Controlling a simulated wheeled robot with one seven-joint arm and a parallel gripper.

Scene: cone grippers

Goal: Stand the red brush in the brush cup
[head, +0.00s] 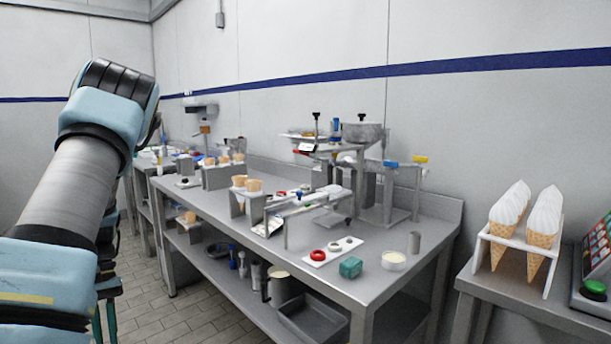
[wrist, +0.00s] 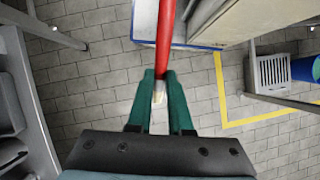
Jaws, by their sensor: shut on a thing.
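The red brush (wrist: 165,38) shows in the wrist view as a red handle running up out of the top edge, with a pale end between my fingers. My gripper (wrist: 160,82), with green fingers, is shut on it over the tiled floor. The brush's other end is out of view.
A rack of cones (head: 517,243) stands right. In the wrist view, a grey crate (wrist: 277,73) and blue bin (wrist: 305,69) stand right.

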